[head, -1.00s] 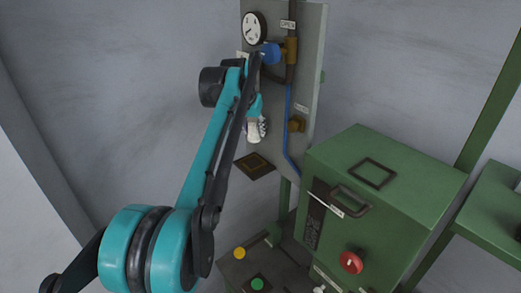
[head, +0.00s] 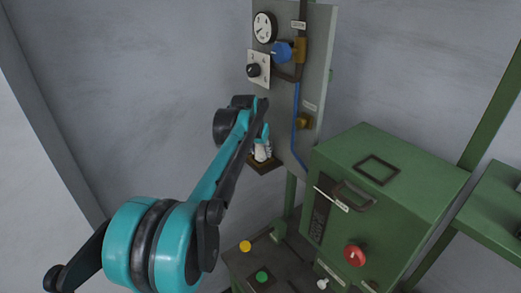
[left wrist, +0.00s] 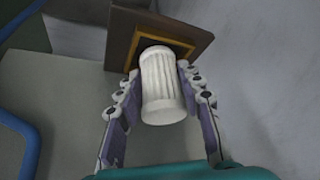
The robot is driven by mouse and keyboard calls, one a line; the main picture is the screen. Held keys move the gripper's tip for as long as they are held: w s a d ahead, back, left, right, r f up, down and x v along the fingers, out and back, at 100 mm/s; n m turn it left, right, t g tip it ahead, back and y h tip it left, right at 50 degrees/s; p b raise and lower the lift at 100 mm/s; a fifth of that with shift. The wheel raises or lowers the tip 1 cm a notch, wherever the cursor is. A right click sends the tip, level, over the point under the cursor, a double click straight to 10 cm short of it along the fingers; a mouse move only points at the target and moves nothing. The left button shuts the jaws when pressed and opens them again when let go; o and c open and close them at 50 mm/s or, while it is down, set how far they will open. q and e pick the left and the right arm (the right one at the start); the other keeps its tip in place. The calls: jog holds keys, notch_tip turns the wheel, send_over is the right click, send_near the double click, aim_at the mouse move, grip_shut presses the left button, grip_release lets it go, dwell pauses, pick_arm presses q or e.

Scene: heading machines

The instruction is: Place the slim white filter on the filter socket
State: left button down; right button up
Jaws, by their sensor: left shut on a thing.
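The slim white filter (left wrist: 162,85) is a ribbed white cylinder between the two fingers of my left gripper (left wrist: 164,98) in the left wrist view. The gripper is shut on it. The filter socket (left wrist: 120,42) is a dark brown square plate with a yellow-brown inner frame. The filter's far end overlaps the plate's middle in this view; I cannot tell whether they touch. In the head view, my left gripper (head: 262,152) points down at the socket (head: 264,168), which sits low by the grey panel and is partly hidden. My right gripper is out of view.
The grey panel (head: 318,75) carries a gauge (head: 264,27), a blue-handled valve (head: 283,52), a black knob (head: 254,70) and a blue pipe (head: 294,135). A green machine box (head: 390,165) with a red knob (head: 355,255) stands at the right. The wall side at left is clear.

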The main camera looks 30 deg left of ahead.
pick_arm(q)
jog(key=shift+w+f, duration=0.25)
jog(key=shift+f, duration=0.15)
jog(key=c, duration=1.4)
grip_release()
jog(key=shift+s, duration=0.15)
jog(key=o, duration=0.4)
jog(key=shift+s+r, duration=0.1)
